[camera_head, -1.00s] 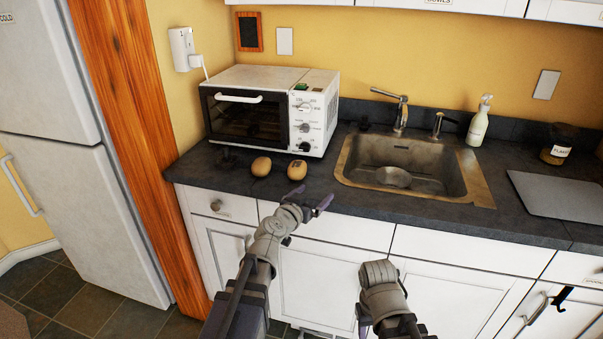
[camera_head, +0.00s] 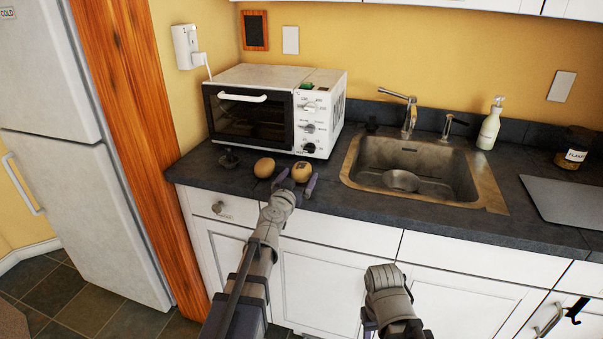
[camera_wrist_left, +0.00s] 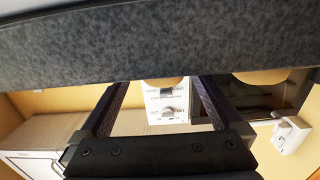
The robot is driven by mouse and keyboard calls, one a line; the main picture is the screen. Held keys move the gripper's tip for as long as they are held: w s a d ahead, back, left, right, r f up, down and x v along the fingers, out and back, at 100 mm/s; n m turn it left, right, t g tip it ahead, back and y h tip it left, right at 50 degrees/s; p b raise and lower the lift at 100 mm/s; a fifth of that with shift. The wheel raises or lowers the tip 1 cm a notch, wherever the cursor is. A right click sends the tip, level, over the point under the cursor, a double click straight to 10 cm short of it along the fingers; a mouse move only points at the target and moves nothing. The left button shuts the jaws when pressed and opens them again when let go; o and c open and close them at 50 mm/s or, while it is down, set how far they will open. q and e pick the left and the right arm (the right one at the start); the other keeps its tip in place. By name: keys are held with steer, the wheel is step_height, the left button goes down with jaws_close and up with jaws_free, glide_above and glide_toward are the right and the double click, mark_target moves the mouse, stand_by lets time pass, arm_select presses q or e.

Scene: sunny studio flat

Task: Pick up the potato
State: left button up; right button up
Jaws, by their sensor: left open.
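Two brown, rounded, potato-like things lie on the dark counter in front of the toaster oven. The left one (camera_head: 264,167) is plain; the right one (camera_head: 302,171) has a small dark mark. I cannot tell for sure which is the potato. My left gripper (camera_head: 298,177) is open and empty, its fingers pointing at the right one from the near side. In the left wrist view, which looks upside down, that one (camera_wrist_left: 162,82) shows between the fingers, partly cut off by the counter edge, and the other (camera_wrist_left: 260,77) is outside them.
The white toaster oven (camera_head: 270,80) stands close behind the two brown things. The sink (camera_head: 400,178) is to the right. The counter's front edge (camera_wrist_left: 150,62) crosses the left wrist view.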

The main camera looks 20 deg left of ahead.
mark_target(302, 170)
arm_select(q)
steer(key=w, duration=0.4)
steer(key=shift+w+a+f, duration=0.15)
steer(key=shift+w+f, duration=0.1)
steer(key=shift+s, duration=0.1)
steer(key=shift+c, duration=0.6)
steer(key=c, duration=1.4)
steer(key=shift+r, duration=0.1)
step_height(302, 170, up, 15)
steer(key=p, duration=1.4)
steer(key=shift+p, duration=0.35)
